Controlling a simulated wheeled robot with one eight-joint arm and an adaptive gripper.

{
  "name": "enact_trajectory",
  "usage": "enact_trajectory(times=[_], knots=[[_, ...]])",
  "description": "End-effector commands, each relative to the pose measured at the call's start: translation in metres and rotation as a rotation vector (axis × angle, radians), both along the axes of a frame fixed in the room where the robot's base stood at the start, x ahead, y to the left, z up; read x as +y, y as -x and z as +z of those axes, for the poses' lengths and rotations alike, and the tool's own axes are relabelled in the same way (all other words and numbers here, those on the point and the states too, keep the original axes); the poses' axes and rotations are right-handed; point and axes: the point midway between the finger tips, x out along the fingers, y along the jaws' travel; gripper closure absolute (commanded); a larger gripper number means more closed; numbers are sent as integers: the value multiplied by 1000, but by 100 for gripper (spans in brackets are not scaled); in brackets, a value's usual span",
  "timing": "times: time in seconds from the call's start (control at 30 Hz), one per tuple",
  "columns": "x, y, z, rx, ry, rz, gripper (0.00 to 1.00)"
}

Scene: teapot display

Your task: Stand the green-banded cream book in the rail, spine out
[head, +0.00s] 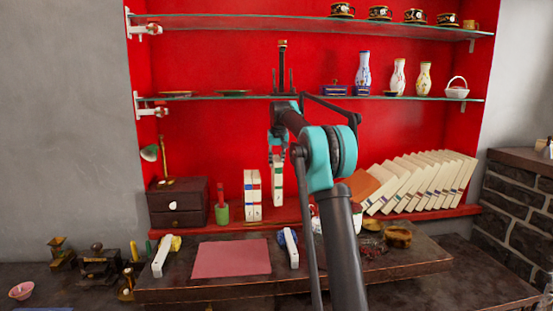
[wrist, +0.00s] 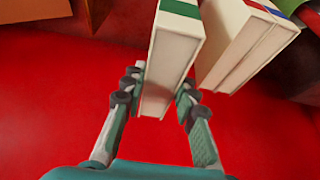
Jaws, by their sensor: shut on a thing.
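The green-banded cream book (head: 278,184) is upright in my gripper (head: 277,154), over the red lower shelf. In the wrist view my gripper (wrist: 158,92) has a finger on each side of the book (wrist: 175,55), whose green band shows at the top edge. Two cream books (head: 252,196) stand upright just left of it in the head view. They also show in the wrist view (wrist: 238,45), to the right, with a gap to the held book. I cannot make out the rail clearly, nor whether the book's foot touches the shelf.
A dark drawer box (head: 178,203) and a green cup (head: 222,213) stand to the left. A leaning row of cream books (head: 425,182) is to the right. A glass shelf (head: 225,97) is above. A pink mat (head: 232,258) lies on the table in front.

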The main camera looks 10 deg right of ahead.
Motion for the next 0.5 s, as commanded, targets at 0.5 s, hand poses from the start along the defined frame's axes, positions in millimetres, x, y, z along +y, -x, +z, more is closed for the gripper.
enact_trajectory(times=[0.5], knots=[[0, 0, -49, -1, 0, 0, 100]])
